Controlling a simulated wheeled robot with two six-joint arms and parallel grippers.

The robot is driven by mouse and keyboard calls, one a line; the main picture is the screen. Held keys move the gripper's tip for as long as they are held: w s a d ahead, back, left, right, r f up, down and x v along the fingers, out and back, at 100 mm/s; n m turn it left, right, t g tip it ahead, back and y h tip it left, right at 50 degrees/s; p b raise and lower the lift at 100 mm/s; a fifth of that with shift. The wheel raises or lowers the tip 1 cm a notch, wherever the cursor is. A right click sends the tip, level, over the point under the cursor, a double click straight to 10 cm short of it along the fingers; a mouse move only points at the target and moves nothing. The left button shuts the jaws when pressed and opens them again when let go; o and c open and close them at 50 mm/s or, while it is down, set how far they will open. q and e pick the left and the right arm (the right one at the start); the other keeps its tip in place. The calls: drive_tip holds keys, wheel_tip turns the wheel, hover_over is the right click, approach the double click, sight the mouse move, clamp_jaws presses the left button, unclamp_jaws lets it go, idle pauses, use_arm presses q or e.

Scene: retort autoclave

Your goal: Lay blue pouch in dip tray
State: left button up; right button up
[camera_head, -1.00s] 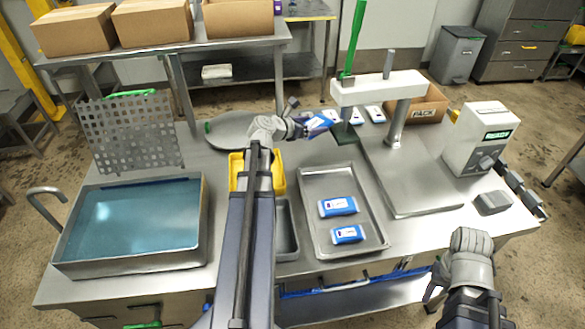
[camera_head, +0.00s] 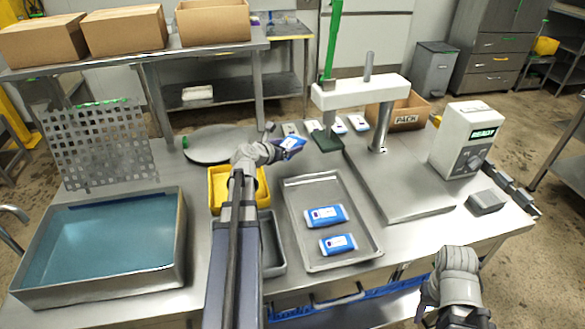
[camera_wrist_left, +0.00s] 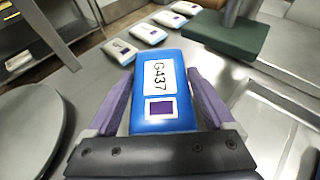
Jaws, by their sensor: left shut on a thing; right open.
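My left gripper (camera_head: 282,149) is shut on a blue pouch (camera_head: 292,145), held above the table left of the sealer's dark green pad. In the left wrist view the pouch (camera_wrist_left: 166,90) sits between the two purple fingers, with a white label reading G437 facing the camera. A large metal basin (camera_head: 181,235) of blue liquid stands at the left. A shallow metal tray (camera_head: 305,250) at the middle holds two other blue pouches (camera_head: 327,215). The pictures do not label which is the dip tray. My right gripper (camera_head: 427,302) is open and empty at the front right.
A yellow bin (camera_head: 217,190) and a narrow grey tray (camera_head: 272,262) lie beside my left arm. A perforated rack (camera_head: 100,145) stands behind the basin. A round plate (camera_head: 205,145), a sealer with white crossbar (camera_head: 360,92), a READY box (camera_head: 465,140) and several pale pouches stand around.

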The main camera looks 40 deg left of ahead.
sight(293, 163)
use_arm(q)
wheel_tip(293, 163, down, 6)
drive_tip(key=b, duration=0.5)
drive_tip(key=shift+f, duration=0.2)
drive_tip(key=shift+w+r, duration=0.1)
drive_tip(key=shift+r, duration=0.05)
drive_tip(key=shift+w+a, duration=0.1)
drive_tip(key=shift+w, duration=0.25)
drive_tip(key=w, duration=0.3)
drive_tip(key=shift+a, duration=0.1)
drive_tip(key=shift+w+f+b, duration=0.15)
drive_tip(key=shift+f+b, duration=0.2)
drive_tip(key=shift+f, duration=0.2)
drive_tip(key=shift+f, duration=0.1)
